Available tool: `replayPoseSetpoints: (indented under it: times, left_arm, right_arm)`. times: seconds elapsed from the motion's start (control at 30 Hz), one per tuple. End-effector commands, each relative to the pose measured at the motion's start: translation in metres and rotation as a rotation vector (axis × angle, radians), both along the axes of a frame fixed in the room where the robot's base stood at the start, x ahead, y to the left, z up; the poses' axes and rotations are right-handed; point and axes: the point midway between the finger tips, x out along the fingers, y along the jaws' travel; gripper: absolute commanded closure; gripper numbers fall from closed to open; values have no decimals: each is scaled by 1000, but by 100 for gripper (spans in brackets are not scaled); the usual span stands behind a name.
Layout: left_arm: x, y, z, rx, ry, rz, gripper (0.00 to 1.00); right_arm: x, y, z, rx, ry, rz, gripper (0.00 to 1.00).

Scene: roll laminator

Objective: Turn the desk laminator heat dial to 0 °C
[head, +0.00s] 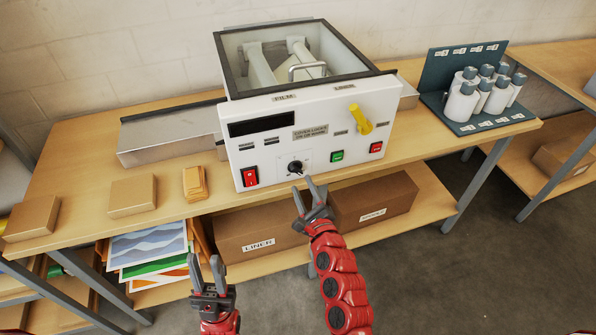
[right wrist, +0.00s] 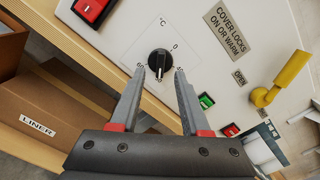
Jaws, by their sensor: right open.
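The white desk laminator (head: 305,130) stands on the wooden table. Its black heat dial (head: 296,167) is low on the front panel. In the right wrist view the dial (right wrist: 159,61) has a °C scale around it, with 0 at its upper right. A pale mark on the knob seems to point toward the gripper, away from the 0. My right gripper (head: 309,188) is open and faces the dial. In the right wrist view its fingertips (right wrist: 161,74) lie on either side of the dial's near edge; contact cannot be told. My left gripper (head: 206,266) is open and empty before the table.
A red switch (head: 250,176) is left of the dial; a green button (head: 337,156), a red button (head: 376,147) and a yellow lever (head: 360,119) are to its right. A bottle rack (head: 440,75) stands right.

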Motion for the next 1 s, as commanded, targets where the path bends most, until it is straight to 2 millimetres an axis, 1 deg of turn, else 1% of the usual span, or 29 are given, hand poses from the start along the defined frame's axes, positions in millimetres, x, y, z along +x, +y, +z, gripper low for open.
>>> replayPoseSetpoints:
  times: [0.03,0.1,0.2,0.3,0.5,0.73,0.77,0.8,0.87,0.9,1.0]
  left_arm:
    - [0,0,6,0,0,0,67]
    - [0,0,9,0,0,0,67]
    - [0,0,11,0,0,0,67]
    - [0,0,13,0,0,0,67]
    - [0,0,15,0,0,0,67]
    - [0,0,14,0,0,0,67]
    - [0,0,14,0,0,0,67]
    - [0,0,14,0,0,0,67]
    - [0,0,14,0,0,0,67]
    - [0,0,14,0,0,0,67]
    - [0,0,14,0,0,0,67]
  right_arm:
    - [9,4,5,-2,-5,1,54]
    - [19,7,3,-3,-1,1,54]
    - [32,11,4,-1,-4,3,54]
    - [40,13,1,-2,-1,1,54]
    - [47,15,1,1,-3,0,54]
    - [47,15,1,1,-2,-1,54]
    - [47,15,1,1,-2,-1,57]
    - [47,15,1,1,-2,-1,65]
    - [47,15,1,1,-2,-1,75]
    - [47,15,1,1,-2,-1,83]
    - [47,15,1,0,-2,-1,100]
